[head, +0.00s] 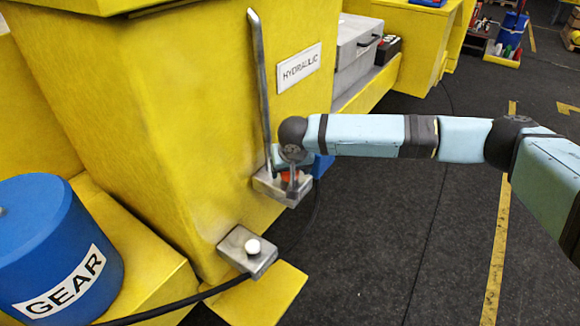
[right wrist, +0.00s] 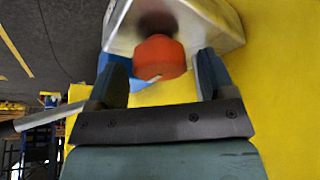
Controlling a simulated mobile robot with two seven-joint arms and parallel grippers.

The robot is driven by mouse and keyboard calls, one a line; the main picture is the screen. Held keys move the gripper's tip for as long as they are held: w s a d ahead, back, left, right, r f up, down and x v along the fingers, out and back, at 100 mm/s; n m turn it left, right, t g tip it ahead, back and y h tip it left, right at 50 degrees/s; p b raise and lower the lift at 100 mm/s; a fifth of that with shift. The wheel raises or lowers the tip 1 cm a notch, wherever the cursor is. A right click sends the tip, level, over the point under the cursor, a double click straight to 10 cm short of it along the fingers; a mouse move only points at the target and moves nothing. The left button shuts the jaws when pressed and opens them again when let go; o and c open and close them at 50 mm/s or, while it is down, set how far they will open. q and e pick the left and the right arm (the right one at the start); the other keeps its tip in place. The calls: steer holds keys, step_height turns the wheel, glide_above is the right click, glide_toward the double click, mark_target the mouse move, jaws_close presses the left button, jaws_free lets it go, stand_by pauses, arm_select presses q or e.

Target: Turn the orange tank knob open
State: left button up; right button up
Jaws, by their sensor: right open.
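The orange tank knob (right wrist: 158,57) sits under a grey metal block (right wrist: 215,22) in the right wrist view. In the head view a small part of the knob (head: 291,176) shows at the block (head: 267,187) on the yellow machine, mostly hidden by my right gripper (head: 288,182). My right gripper is open, and in the right wrist view (right wrist: 162,66) its two fingers stand on either side of the knob. A gap shows at each side, so I see no firm grip. My left gripper is not in view.
A tall metal lever (head: 261,85) rises from beside the block, close to my gripper. A lower metal block with a white knob (head: 253,246) and a blue GEAR tank (head: 52,245) stand to the left. A black hose (head: 190,299) runs below.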

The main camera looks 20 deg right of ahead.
steer(key=c, duration=0.9)
